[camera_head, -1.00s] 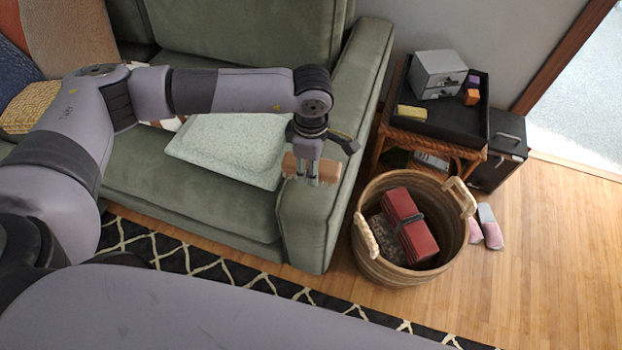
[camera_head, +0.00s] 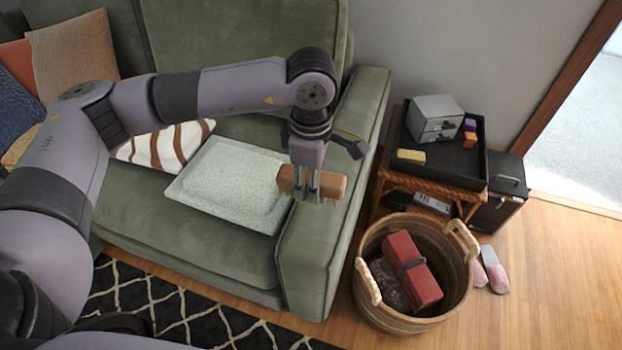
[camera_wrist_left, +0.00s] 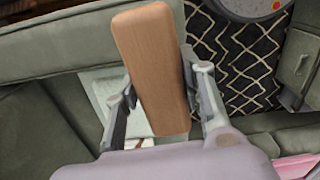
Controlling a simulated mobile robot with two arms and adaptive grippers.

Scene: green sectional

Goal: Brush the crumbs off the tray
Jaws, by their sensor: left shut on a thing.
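A pale green speckled tray (camera_head: 232,180) lies on the seat of the green sofa. I cannot tell whether its specks are crumbs. My left gripper (camera_head: 318,188) is shut on a brush with a wooden back (camera_head: 334,184), its pale bristles pointing down. The brush is held at the tray's right end, in front of the sofa arm, and hides part of that end. In the left wrist view the brush's wooden back (camera_wrist_left: 152,65) sits between the two fingers, with a strip of the tray (camera_wrist_left: 98,88) behind it. My right gripper is not in view.
The sofa arm (camera_head: 340,160) rises right of the tray. A wicker basket (camera_head: 450,290) with a red bundle (camera_head: 412,268) stands on the floor. A black tray (camera_head: 455,172) with a grey drawer box (camera_head: 434,118) and small blocks sits on a side table. A striped cushion (camera_head: 170,145) lies left.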

